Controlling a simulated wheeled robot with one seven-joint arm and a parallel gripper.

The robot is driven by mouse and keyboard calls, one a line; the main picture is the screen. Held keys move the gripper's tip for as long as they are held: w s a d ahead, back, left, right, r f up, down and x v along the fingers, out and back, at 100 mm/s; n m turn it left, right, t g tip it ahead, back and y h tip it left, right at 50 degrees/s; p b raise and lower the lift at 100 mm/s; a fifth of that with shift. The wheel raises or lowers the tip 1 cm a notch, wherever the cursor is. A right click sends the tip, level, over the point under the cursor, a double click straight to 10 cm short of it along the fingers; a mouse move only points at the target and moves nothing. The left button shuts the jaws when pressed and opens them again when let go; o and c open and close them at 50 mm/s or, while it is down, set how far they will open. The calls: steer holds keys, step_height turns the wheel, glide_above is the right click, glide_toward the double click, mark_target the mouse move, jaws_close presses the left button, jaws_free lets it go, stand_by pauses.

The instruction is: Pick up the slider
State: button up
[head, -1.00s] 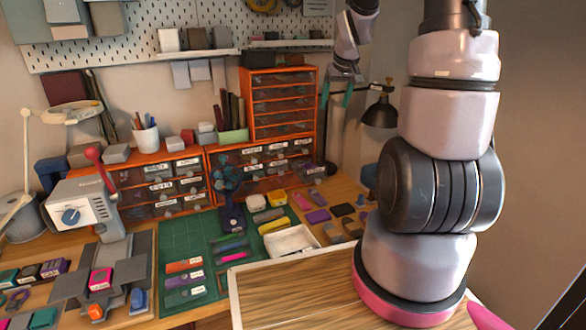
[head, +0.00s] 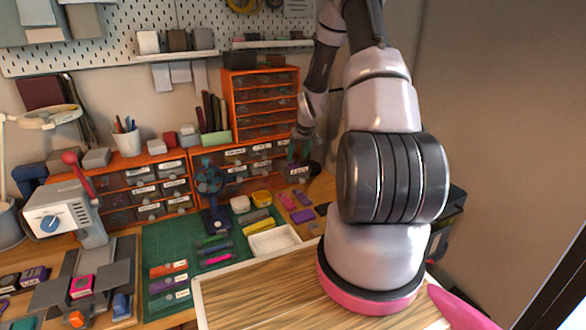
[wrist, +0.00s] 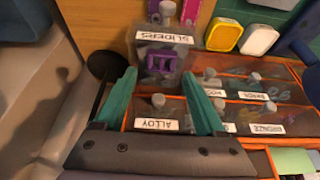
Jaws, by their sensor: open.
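A purple slider (wrist: 160,62) lies in a clear pulled-out drawer (wrist: 170,84) labelled "SLIDERS" in the wrist view. The slider has a blocky shape with gaps in it. My gripper (wrist: 161,78) is open, its two teal fingers spread on either side of the drawer's near part, with nothing between the tips. In the head view, my gripper (head: 300,150) hangs just above the right end of the low drawer row, over the labelled drawer (head: 299,170). The slider cannot be made out in the head view.
Closed drawers such as "ALLOY" (wrist: 157,125) sit beside the open one in an orange cabinet (wrist: 265,140). In the head view, a white tray (head: 273,240) and green mat (head: 165,243) lie in front.

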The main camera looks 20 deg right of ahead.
mark_target(294, 165)
steer(key=x, duration=0.5)
steer(key=shift+w+a+f, duration=0.1)
steer(key=c, duration=1.1)
